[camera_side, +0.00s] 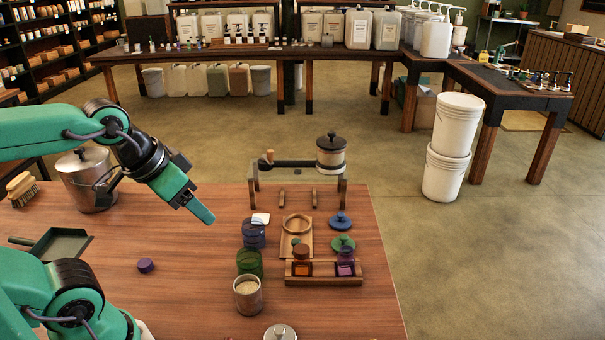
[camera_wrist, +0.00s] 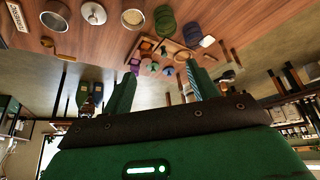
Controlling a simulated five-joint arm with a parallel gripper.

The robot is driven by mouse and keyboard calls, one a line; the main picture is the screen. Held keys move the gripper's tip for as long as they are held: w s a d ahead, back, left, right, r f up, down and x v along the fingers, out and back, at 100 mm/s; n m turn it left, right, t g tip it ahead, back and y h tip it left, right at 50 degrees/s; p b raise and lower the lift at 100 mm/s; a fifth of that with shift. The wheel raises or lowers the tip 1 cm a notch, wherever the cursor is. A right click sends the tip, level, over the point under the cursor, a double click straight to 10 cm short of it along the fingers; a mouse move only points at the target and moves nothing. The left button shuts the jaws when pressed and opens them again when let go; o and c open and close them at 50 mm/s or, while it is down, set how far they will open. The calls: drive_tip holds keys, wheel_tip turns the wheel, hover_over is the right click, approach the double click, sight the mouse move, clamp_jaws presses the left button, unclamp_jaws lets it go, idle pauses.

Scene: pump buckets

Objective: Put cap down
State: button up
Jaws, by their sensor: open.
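My gripper (camera_side: 205,215) is raised above the table, left of the jars, with nothing visible in its jaws. In the wrist view its two fingers stand apart (camera_wrist: 160,70). A small purple cap (camera_side: 146,265) lies on the wooden table at the left, below and apart from my gripper. A blue knobbed lid (camera_side: 340,220) lies flat right of the wooden stand with a ring (camera_side: 297,232). A green knobbed lid (camera_side: 342,243) sits near the purple jar (camera_side: 345,268) in the wooden rack (camera_side: 324,280). An amber jar (camera_side: 301,267) is in the same rack.
Blue (camera_side: 254,234) and green (camera_side: 250,262) glass jars and an open filled tin (camera_side: 248,296) stand in a column. A metal pot (camera_side: 88,180), a dustpan (camera_side: 60,246) and a brush (camera_side: 21,189) are left. A grinder frame (camera_side: 296,163) stands behind. Table around the purple cap is clear.

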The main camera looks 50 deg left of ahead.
drive_tip(key=n+g, duration=0.6)
drive_tip(key=n, duration=2.3)
hover_over(145, 262)
wheel_tip(145, 262, down, 17)
drive_tip(key=shift+r, duration=0.2)
drive_tip(key=shift+f, duration=0.1)
drive_tip(key=shift+f, duration=1.2)
